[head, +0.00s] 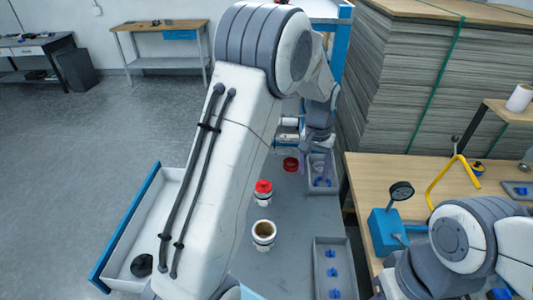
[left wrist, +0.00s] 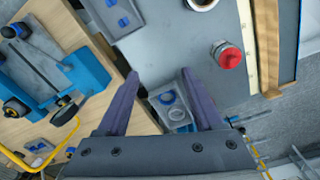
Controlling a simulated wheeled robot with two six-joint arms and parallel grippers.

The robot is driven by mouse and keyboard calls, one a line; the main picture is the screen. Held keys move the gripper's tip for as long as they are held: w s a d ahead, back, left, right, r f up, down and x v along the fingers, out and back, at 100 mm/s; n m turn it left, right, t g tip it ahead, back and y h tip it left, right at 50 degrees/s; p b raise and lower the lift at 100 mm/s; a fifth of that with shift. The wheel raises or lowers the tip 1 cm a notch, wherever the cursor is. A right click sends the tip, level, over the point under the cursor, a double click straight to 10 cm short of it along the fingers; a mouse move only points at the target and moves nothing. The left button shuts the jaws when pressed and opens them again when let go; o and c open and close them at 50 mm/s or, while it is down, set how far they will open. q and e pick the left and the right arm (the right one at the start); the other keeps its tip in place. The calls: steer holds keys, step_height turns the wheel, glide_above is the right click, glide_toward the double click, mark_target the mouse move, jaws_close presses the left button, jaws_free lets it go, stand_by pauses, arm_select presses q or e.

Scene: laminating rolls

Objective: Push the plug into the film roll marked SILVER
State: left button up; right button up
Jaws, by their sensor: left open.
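Two upright rolls stand on the grey surface in the head view. One roll (head: 263,200) has a red plug (head: 263,186) in its top; the plug also shows in the left wrist view (left wrist: 230,58). The other roll (head: 263,236) has an open, dark core and is partly cut off in the left wrist view (left wrist: 201,4). I cannot read a SILVER mark on either. My left gripper (left wrist: 160,73) is open, with nothing seen between its fingers. In the head view it is partly hidden beyond the rolls, near a small bin. My right gripper is out of view.
A bin with blue plugs (head: 316,252) stands at front right; another small bin (head: 333,186) holds blue pieces. A red ring-shaped piece (head: 291,164) lies near the left gripper. A wooden bench (head: 420,175) with a blue gauge fixture (head: 385,232) is on the right.

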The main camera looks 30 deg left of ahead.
arm_select(q)
steer(key=w+a+f+n, duration=0.2)
steer(key=w+a+f, duration=0.2)
steer(key=a, duration=0.6)
steer(key=n+p, duration=0.2)
glide_above(263, 185)
steer(key=w, duration=0.1)
step_height(263, 185, down, 5)
steer(key=f+p, duration=0.1)
steer(key=f, duration=0.2)
steer(key=f+p, duration=0.1)
steer(key=f, duration=0.3)
steer(key=f+p, duration=0.1)
steer(key=f, duration=0.2)
steer(key=shift+w+a+f+p, duration=0.15)
steer(key=shift+a+f+p, duration=0.05)
steer(key=shift+a+p, duration=0.15)
jaws_close()
